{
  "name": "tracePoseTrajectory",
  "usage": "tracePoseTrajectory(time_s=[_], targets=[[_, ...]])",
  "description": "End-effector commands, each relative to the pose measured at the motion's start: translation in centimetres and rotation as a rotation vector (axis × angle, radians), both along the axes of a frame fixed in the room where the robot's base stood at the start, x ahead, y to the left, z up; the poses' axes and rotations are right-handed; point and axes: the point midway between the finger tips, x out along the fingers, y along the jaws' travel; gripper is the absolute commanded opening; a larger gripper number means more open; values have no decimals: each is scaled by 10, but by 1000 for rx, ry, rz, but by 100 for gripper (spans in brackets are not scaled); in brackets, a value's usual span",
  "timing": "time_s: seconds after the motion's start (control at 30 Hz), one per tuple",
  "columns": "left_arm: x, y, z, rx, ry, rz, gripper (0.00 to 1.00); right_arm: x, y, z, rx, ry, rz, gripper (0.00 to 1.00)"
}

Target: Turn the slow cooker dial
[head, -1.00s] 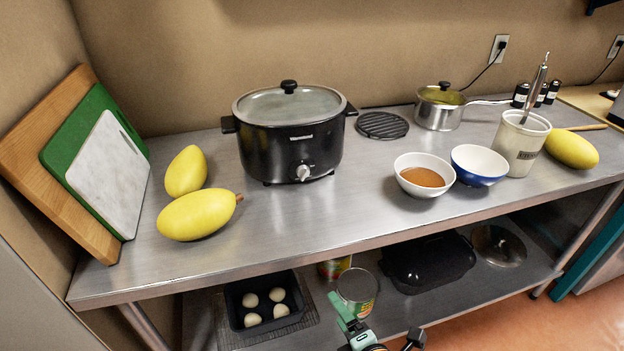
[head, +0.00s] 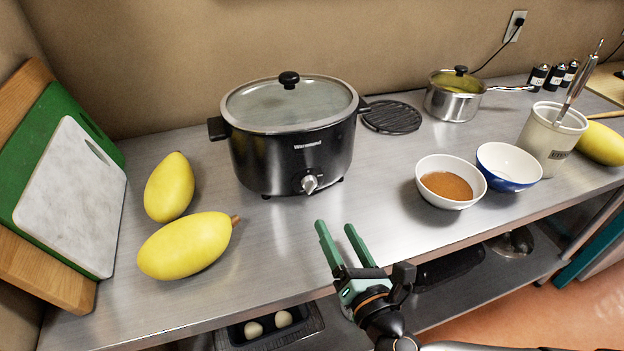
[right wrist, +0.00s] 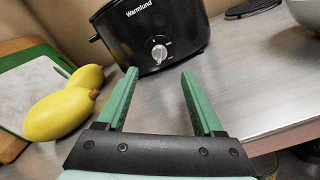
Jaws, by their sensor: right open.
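The black slow cooker (head: 292,150) stands on the steel counter with its glass lid on. Its silver dial (head: 310,183) is low on the front face and also shows in the right wrist view (right wrist: 159,53). My right gripper (head: 334,228) has green fingers, spread apart with nothing between them. It is over the counter's front edge, in front of the dial and apart from it. In the right wrist view the dial lies beyond the fingertips, between them. My left gripper is not in view.
Two yellow squashes (head: 186,246) lie left of the cooker, beside leaning cutting boards (head: 72,196). A bowl of orange-brown food (head: 425,200) and a blue bowl (head: 508,168) stand to the right. A black trivet (head: 391,117) and a pot (head: 454,100) are behind. The counter before the dial is clear.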

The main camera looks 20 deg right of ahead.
Motion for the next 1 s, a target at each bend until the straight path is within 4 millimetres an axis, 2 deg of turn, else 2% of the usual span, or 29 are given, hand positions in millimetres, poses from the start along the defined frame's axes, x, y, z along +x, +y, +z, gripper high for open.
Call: tracePoseTrajectory(time_s=[0.17,0.4,0.6,0.8,1.0], targets=[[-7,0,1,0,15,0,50,27,1,3,-1,-6,-2,69],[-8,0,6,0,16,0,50,77,3,3,0,-3,-2,69],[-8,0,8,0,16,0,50,107,4,1,0,-2,-1,69],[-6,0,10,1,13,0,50,119,4,0,2,1,-1,69],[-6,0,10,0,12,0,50,120,4,0,2,1,0,69]])
